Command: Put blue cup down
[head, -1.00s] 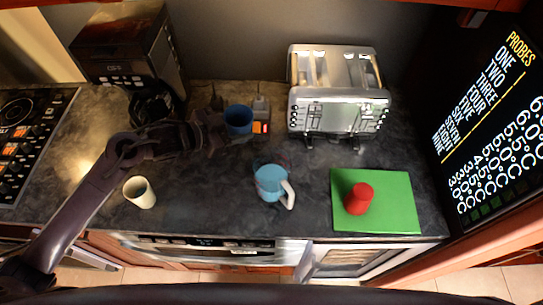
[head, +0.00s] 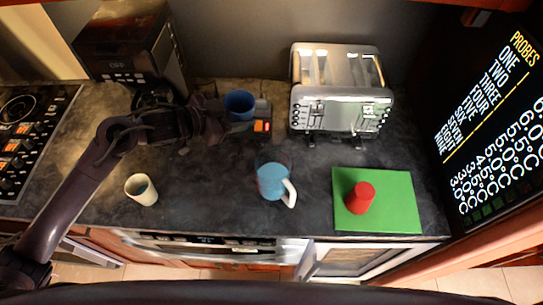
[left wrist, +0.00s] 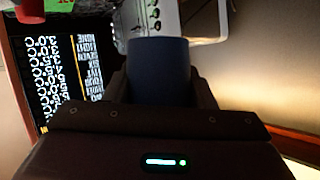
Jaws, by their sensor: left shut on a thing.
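The dark blue cup (head: 239,103) is at the back of the counter, in front of the wall and left of the toaster. My left gripper (head: 225,112) reaches it from the left and is shut on it. In the left wrist view the blue cup (left wrist: 158,68) sits between the two fingers. A small device with an orange-lit display (head: 262,127) is just right of and below the cup in the head view. I cannot tell whether the cup touches it or the counter. My right gripper is not in view.
A silver toaster (head: 340,108), a light-blue mug (head: 272,182), a green board (head: 398,205) with a red cup (head: 361,198), and a cream cup (head: 141,189) stand on the dark counter (head: 215,195). A coffee machine (head: 128,45) is back left.

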